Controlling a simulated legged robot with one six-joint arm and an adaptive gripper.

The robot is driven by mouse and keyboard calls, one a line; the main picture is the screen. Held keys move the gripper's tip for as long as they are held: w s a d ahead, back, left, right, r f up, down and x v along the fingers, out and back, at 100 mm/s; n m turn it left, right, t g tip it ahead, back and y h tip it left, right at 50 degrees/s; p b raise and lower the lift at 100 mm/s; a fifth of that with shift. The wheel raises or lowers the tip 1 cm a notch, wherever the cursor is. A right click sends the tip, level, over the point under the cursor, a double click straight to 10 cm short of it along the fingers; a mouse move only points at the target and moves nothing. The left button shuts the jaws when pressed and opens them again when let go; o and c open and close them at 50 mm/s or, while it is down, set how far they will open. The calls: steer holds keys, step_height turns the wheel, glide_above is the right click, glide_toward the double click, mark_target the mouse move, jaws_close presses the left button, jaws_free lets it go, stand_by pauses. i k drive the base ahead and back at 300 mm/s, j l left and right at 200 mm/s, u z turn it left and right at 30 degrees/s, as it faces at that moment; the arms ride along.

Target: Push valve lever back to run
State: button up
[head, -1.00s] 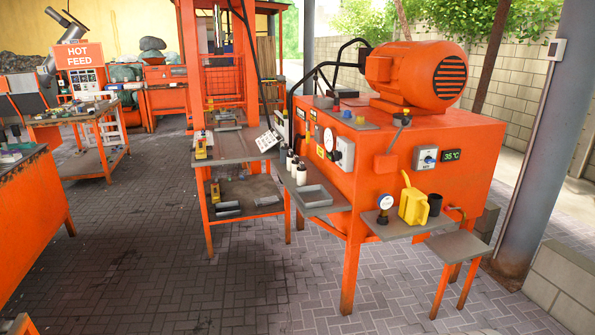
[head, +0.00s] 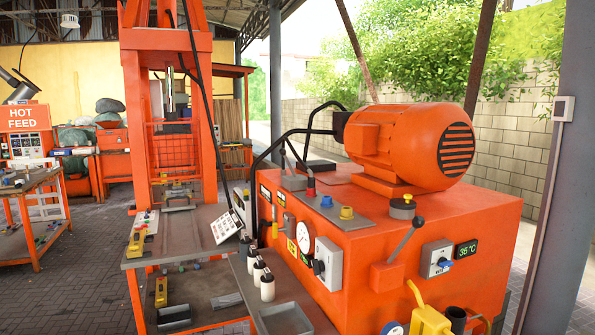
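A grey lever with a dark knob (head: 406,238) rises from an orange block (head: 387,276) on the front of the orange hydraulic unit (head: 480,222). It leans up and to the right. I cannot read any run marking, so I cannot tell which lever is the valve lever. My gripper is not in view.
A large orange motor (head: 405,150) sits on the unit. A grey side shelf with white bottles (head: 266,284) and a yellow jug (head: 428,318) stand in front. An orange press (head: 165,60) stands left. A grey post (head: 545,180) stands right.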

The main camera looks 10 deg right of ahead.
mark_target(283, 151)
steer(key=i+u, duration=0.1)
steer(key=i, duration=0.25)
steer(key=i+j+u, duration=0.25)
steer(key=i+u, duration=0.15)
steer(key=i, duration=0.2)
steer(key=i+u, duration=0.35)
steer(key=i, duration=0.25)
steer(key=i+j+z, duration=0.15)
steer(key=i, duration=0.3)
steer(key=i+z, duration=0.15)
steer(key=i, duration=0.35)
steer(key=i+j+z, duration=0.15)
steer(key=i, duration=0.3)
steer(key=i+j+z, duration=0.4)
steer(key=i+l, duration=0.05)
